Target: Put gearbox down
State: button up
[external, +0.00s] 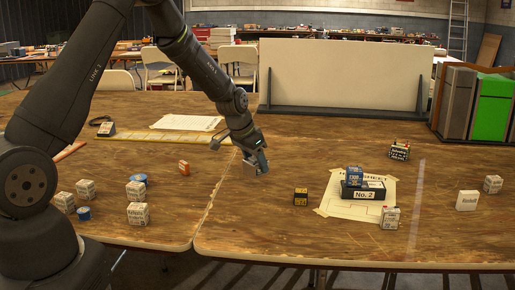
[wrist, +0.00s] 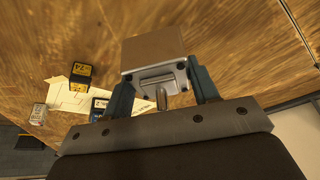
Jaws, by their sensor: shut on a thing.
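My gripper (external: 261,160) is shut on the gearbox (external: 250,169), a small grey-brown block, over the left part of the right-hand table. In the wrist view the gearbox (wrist: 153,50) sits between the two blue-grey fingers of my gripper (wrist: 163,82). Its metal face and short shaft point towards the camera. The gearbox is low near the wooden top; I cannot tell whether it touches it.
A black-yellow block (external: 300,196) stands left of the sheet. A pale panel (external: 345,75) stands behind. Wood around my gripper is clear.

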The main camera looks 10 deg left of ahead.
jog(key=shift+w+a+f, duration=0.15)
jog(key=shift+w+f, duration=0.1)
jog(key=shift+f, duration=1.9)
jog(key=shift+f, duration=0.15)
jog(key=o, duration=1.4)
jog(key=shift+c, duration=0.2)
jog(key=v, duration=1.2)
